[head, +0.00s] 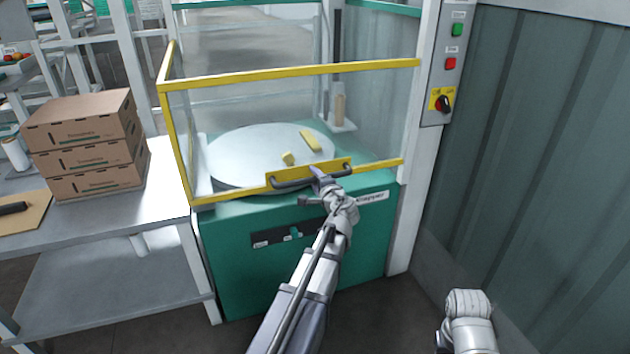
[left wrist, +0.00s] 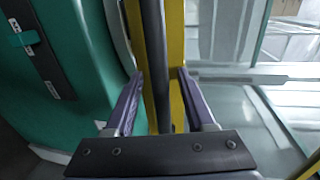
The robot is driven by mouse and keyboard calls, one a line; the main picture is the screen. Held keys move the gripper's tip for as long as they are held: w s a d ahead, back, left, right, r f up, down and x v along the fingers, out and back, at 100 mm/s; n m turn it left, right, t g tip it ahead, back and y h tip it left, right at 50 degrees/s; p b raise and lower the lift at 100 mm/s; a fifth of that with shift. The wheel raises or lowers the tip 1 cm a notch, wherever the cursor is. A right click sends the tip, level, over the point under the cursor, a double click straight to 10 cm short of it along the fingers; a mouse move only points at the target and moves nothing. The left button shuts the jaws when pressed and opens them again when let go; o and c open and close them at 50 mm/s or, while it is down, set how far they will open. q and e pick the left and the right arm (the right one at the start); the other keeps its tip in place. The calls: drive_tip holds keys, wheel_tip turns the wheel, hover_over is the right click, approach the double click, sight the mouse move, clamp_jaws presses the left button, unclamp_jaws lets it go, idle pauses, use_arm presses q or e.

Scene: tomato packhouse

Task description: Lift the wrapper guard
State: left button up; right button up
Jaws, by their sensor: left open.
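The wrapper guard (head: 290,73) is a clear-panelled box front with a yellow frame. It stands down around the turntable, its lower yellow bar along the top of the green wrapper base (head: 240,282). A dark bar handle (head: 287,184) sits on a yellow plate at the middle of that lower bar. My left gripper (head: 319,175) is at the handle, partly covering it. In the left wrist view, my left gripper (left wrist: 160,78) is open, with one purple finger on each side of the dark handle bar (left wrist: 154,55). Contact with the fingers is not clear. My right gripper is not visible.
Inside the guard, a round pale turntable (head: 235,150) carries small yellow pieces. A control post (head: 449,65) with green and red buttons and a rotary switch stands at right. Stacked cardboard boxes (head: 90,145) sit on a grey table (head: 120,218) at left. A ribbed wall (head: 545,150) bounds the right.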

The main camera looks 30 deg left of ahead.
use_arm(q)
drive_tip(key=shift+c, duration=0.3)
clamp_jaws()
idle(1.1)
